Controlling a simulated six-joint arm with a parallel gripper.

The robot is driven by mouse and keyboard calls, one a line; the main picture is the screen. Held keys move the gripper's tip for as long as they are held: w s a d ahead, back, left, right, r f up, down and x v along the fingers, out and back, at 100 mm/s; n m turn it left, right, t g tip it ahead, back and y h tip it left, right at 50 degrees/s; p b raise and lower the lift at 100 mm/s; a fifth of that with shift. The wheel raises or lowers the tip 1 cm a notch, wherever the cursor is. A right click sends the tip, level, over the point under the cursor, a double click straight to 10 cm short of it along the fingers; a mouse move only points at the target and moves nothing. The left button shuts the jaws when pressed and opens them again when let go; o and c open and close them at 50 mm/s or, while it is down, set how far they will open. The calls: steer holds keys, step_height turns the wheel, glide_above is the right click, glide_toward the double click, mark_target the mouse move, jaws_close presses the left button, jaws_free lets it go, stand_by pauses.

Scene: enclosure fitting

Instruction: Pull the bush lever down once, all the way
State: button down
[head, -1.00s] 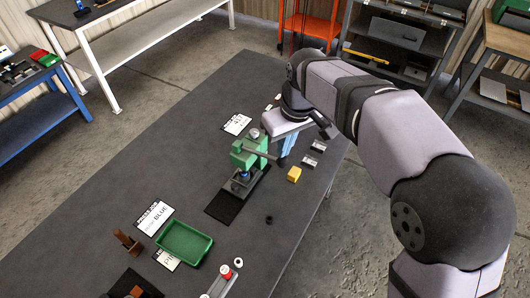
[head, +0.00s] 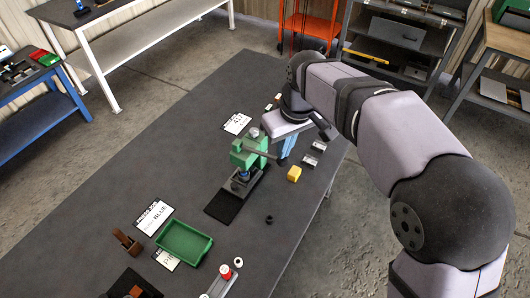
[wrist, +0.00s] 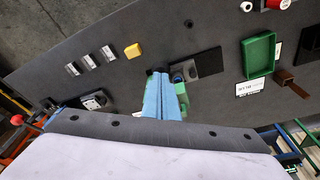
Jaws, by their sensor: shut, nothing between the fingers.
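The green press (head: 248,146) stands on a dark base plate on the table. Its grey lever (head: 267,155) sticks out from the press toward the right, close to horizontal. My gripper (head: 282,158) is shut and empty, its blue fingers pointing down at the lever's outer end. I cannot tell whether the fingers touch the lever. A blue part sits low in the press.
A yellow block (head: 294,174) and grey metal blocks (head: 308,160) lie right of the press. A green tray (head: 184,240), label cards (head: 154,217) and a small black ring (head: 269,219) lie nearer.

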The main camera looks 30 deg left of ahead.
steer(key=shift+d+b+x, duration=0.2)
steer(key=shift+b+x, duration=0.55)
steer(key=shift+x, duration=0.5)
steer(key=shift+s+d+f+b, duration=0.1)
steer(key=shift+f+b, duration=0.15)
steer(key=shift+f, duration=0.15)
steer(key=shift+s+f+b, duration=0.15)
steer(key=shift+f+b, duration=0.05)
steer(key=shift+f, duration=0.25)
steer(key=shift+r, duration=0.15)
steer(key=shift+w+a+p+v, duration=0.15)
steer(key=shift+a+p+v, duration=0.05)
steer(key=shift+p+v, duration=1.05)
steer(key=shift+w+a+p+v, duration=0.2)
steer(key=shift+a+p+v, duration=0.05)
steer(key=shift+p+v, duration=0.95)
steer(key=shift+w+a+p+v, duration=0.15)
steer(key=shift+a+p+v, duration=0.05)
steer(key=shift+p+v, duration=1)
steer(key=shift+r, duration=0.25)
